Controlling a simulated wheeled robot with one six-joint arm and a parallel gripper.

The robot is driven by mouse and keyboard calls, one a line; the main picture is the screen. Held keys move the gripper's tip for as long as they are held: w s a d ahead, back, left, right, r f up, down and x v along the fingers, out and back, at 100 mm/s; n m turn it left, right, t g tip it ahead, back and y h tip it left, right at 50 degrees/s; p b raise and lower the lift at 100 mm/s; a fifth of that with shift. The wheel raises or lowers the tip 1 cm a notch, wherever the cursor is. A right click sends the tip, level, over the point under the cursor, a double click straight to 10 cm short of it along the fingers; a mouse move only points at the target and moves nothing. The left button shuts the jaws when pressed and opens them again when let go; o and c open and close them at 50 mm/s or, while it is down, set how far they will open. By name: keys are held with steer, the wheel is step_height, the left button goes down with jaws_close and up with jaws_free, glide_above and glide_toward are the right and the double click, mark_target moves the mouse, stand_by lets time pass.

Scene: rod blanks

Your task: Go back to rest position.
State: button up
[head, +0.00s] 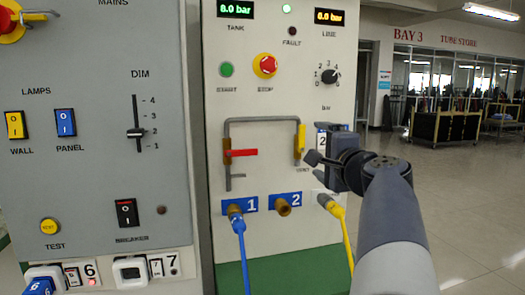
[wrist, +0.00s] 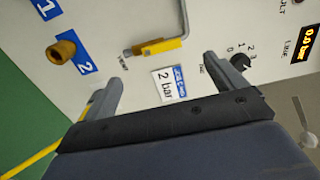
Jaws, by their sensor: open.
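My gripper (head: 322,158) is open in front of the right side of the light pressure panel (head: 245,105), and my arm reaches in from the lower right. In the wrist view the two fingers (wrist: 162,74) are spread with nothing between them but a "2 bar" label (wrist: 168,86) on the panel behind. The yellow valve handle (head: 301,138) is just left of the gripper; it also shows in the wrist view (wrist: 162,46), apart from the fingers. Part of the panel behind the gripper is hidden.
A red valve handle (head: 242,153) sits crosswise on the left pipe. A blue hose (head: 241,250) is at port 1, a yellow hose (head: 343,235) at the right port; brass port 2 (head: 283,207) has no hose. A grey switch panel (head: 95,120) stands left. Open floor (head: 470,200) lies right.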

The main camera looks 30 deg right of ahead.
mark_target(300, 140)
steer(key=shift+w, duration=0.15)
steer(key=p+x, duration=0.1)
steer(key=x, duration=0.9)
steer(key=shift+w+d, duration=0.2)
steer(key=shift+w, duration=0.1)
steer(key=shift+s, duration=0.2)
